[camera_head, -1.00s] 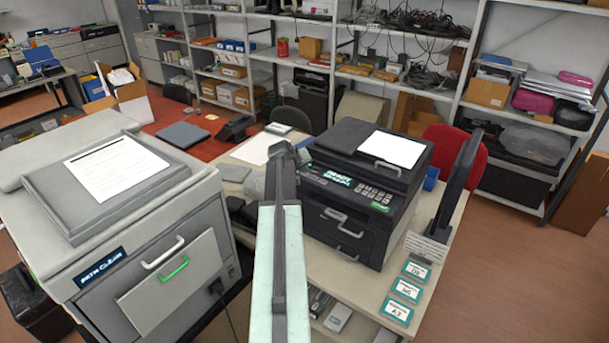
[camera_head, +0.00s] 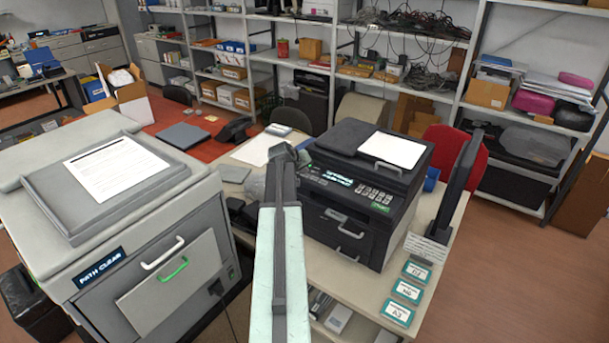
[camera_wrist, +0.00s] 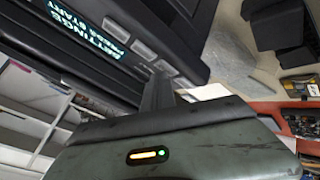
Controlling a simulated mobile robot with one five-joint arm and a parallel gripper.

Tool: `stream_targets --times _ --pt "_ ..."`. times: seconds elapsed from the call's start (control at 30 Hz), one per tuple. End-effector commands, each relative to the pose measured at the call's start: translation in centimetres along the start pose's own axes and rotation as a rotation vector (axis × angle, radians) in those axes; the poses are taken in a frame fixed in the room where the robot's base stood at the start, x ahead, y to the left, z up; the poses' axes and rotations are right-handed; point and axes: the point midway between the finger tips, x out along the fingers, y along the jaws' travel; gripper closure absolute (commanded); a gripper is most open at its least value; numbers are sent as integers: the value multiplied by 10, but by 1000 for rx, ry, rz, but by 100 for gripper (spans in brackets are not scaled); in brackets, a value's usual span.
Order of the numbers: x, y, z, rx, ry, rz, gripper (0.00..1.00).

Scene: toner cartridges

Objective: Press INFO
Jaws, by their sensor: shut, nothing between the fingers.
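The black printer (camera_head: 365,200) stands on the table with a lit display (camera_head: 338,179) and a keypad (camera_head: 372,193) on its front panel. In the wrist view the display (camera_wrist: 90,30) reads SETTINGS and PRESS START. A row of grey buttons (camera_wrist: 143,49) runs beside it; I cannot read an INFO label on any of them. My gripper (camera_wrist: 158,92) is shut and empty, with its tip close to the end of this row. I cannot tell whether it touches a button. In the head view my arm hides the fingertips.
A large grey machine (camera_head: 140,220) with a PATH CLEAR sign stands to the left. Several teal-edged cards (camera_head: 408,291) lie at the table's (camera_head: 352,287) front right. A dark upright panel (camera_head: 458,185) stands right of the printer. Shelves (camera_head: 455,100) line the back.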

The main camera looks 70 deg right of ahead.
Motion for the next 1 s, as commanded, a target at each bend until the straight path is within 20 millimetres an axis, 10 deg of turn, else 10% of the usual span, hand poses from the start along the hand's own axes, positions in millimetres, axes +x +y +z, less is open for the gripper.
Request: stream_targets --times 1.0 --pt "-41 30 -30 0 0 0 100"
